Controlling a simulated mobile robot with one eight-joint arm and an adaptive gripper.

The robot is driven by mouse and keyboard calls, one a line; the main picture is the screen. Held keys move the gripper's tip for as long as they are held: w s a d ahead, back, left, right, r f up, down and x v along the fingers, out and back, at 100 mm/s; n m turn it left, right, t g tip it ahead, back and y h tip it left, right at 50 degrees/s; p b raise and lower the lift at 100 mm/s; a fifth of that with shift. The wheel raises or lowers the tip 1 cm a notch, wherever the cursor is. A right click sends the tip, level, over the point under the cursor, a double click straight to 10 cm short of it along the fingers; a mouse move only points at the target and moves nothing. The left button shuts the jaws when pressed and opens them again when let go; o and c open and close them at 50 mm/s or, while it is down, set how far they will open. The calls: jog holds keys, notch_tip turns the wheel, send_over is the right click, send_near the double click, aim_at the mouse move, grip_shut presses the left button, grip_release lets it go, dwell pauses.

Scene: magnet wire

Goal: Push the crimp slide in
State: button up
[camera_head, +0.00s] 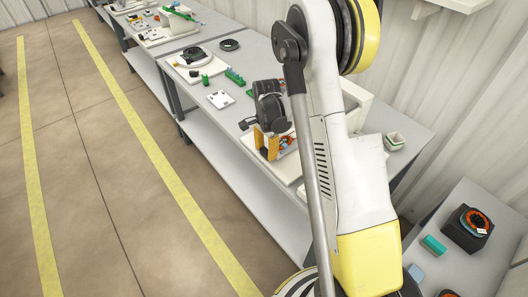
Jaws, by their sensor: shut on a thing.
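My gripper (256,124) is dark and sits over the workbench, at the end of my white and yellow arm. It is shut on a small part at a yellow-orange fixture (260,143), which stands on a pale base plate (282,172). The part looks to be the crimp slide, but the fingers hide most of it and it is too small to make out clearly. How far in the slide sits cannot be told. Some orange shows just right of the yellow fixture, and my arm covers what lies further right.
On the grey workbench (232,62) lie a white plate (220,99), a green part (235,77), a black ring (229,45) and a round dark device (194,57). A small pale tray (394,141) is right of my arm. A black box (467,229) stands on another table. The floor left is clear.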

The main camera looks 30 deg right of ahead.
aim_at(281, 142)
jog(key=d, duration=0.3)
jog(key=w+d, duration=0.1)
jog(key=d, duration=0.3)
jog(key=shift+w, duration=0.15)
jog(key=shift+a, duration=0.1)
jog(key=o, duration=1.4)
jog(key=shift+o, duration=0.2)
notch_tip(281, 142, up, 12)
jog(key=shift+f, duration=0.1)
